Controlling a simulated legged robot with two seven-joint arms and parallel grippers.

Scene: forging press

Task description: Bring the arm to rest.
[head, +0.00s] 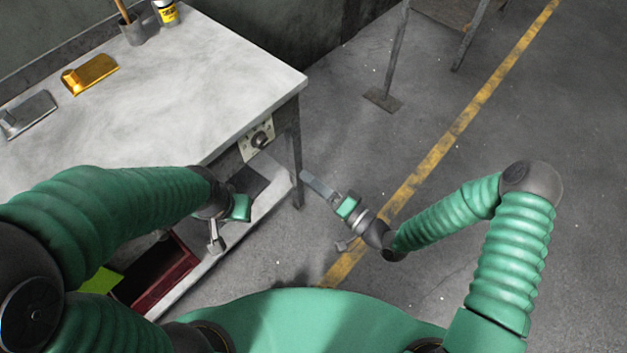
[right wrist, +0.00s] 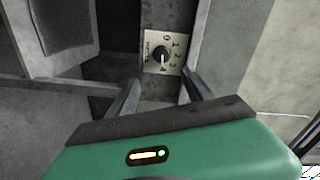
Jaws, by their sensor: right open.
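My right arm reaches in from the right in the head view. Its gripper (head: 319,187) hangs over the floor, beside the bench's front right leg and apart from it. In the right wrist view the two fingers (right wrist: 162,88) stand apart with nothing between them. A dial plate with a black knob (right wrist: 162,56) shows beyond the fingertips; it is also on the bench front in the head view (head: 257,139). My left gripper (head: 226,222) is low at the bench's front edge, partly hidden by its wrist; its opening is unclear.
The bench (head: 220,75) holds a gold block (head: 90,74), a grey metal block (head: 28,115), a cup (head: 132,31) and a yellow-labelled bottle (head: 166,12). A dark red bin (head: 160,275) sits below. The floor to the right, with a yellow line (head: 455,130), is mostly clear.

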